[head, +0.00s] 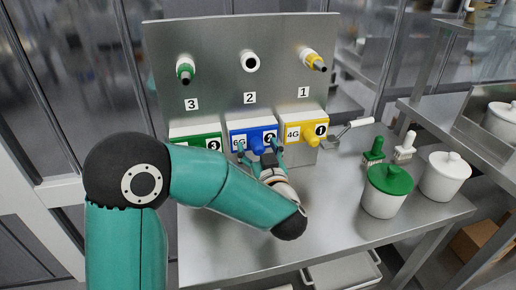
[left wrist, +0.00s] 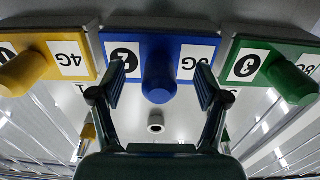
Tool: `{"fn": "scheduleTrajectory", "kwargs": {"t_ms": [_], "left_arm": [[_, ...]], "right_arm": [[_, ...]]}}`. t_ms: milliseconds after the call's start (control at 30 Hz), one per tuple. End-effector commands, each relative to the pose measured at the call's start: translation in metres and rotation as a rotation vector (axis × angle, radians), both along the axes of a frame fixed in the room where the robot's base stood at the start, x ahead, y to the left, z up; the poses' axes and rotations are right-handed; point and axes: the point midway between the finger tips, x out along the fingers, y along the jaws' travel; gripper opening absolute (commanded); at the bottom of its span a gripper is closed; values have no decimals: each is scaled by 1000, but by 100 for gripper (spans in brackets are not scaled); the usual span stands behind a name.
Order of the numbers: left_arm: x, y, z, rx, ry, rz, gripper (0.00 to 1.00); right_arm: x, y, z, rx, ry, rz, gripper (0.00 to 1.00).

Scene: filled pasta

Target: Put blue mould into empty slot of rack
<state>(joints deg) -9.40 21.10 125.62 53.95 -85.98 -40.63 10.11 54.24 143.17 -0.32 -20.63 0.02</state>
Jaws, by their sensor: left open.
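The blue mould (head: 251,126) sits in the middle place under label 2, between the green mould (head: 196,137) and the yellow mould (head: 297,122), at the foot of the upright metal panel (head: 220,65). Its face carries a 6G label and a number 2. My left gripper (head: 260,152) is in front of it. In the left wrist view, which is upside down, the open fingers (left wrist: 160,88) stand either side of the blue mould's round knob (left wrist: 159,82), with gaps between. Contact cannot be told. I see no clearly empty slot. My right gripper is not in view.
Green-tipped (head: 185,70) and yellow-tipped (head: 313,60) nozzles and a plain white one (head: 250,61) project from the panel. A green-lidded pot (head: 386,195), a white pot (head: 444,178) and small brushes (head: 374,150) stand right. The table front right of my arm is clear.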

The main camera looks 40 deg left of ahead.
Motion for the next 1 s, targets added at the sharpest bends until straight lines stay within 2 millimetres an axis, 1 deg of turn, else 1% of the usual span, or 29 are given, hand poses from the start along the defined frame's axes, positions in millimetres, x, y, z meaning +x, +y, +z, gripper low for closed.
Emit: {"fn": "scheduleTrajectory", "kwargs": {"t_ms": [433, 1000], "left_arm": [[-2, -3, 0, 0, 0, -1, 75], [-31, -37, 0, 0, 0, -3, 75]], "right_arm": [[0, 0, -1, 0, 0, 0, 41], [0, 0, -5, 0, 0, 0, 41]]}}
